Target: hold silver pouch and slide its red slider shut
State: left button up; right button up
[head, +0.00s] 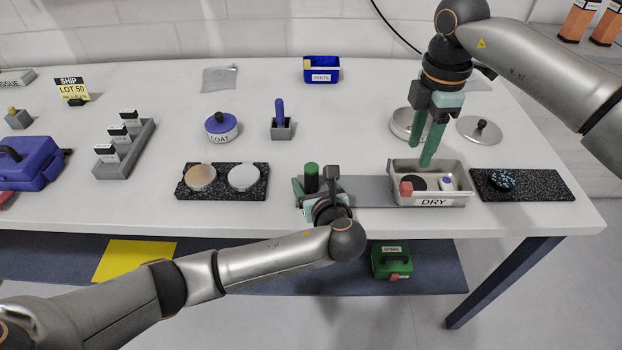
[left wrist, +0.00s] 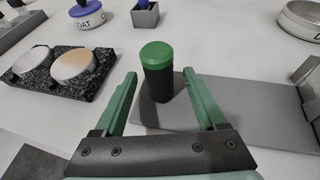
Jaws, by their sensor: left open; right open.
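A flat silver-grey pouch (head: 219,78) lies at the back left of the table; its red slider cannot be made out at this size. My left gripper (head: 315,186) is open near the front edge, far from the pouch. In the left wrist view its fingers (left wrist: 160,79) point at a black cylinder with a green cap (left wrist: 157,70), which stands upright between or just beyond the fingertips. The cylinder also shows in the head view (head: 311,178). My right gripper (head: 420,156) is open, pointing down just above the back of the DRY tray (head: 432,201), with nothing held.
A grey board (head: 366,191) lies between cylinder and tray. A black speckled mat with two discs (head: 222,194), a COAT pot (head: 221,127) and a label rack (head: 125,152) stand left.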

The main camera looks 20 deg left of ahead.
pick_arm(q)
jog(key=shift+w+a+f, duration=0.25)
jog(key=shift+w+a, duration=0.1)
jog(key=shift+w, duration=0.25)
jog(key=shift+c, duration=0.3)
grip_shut()
dwell(1.6)
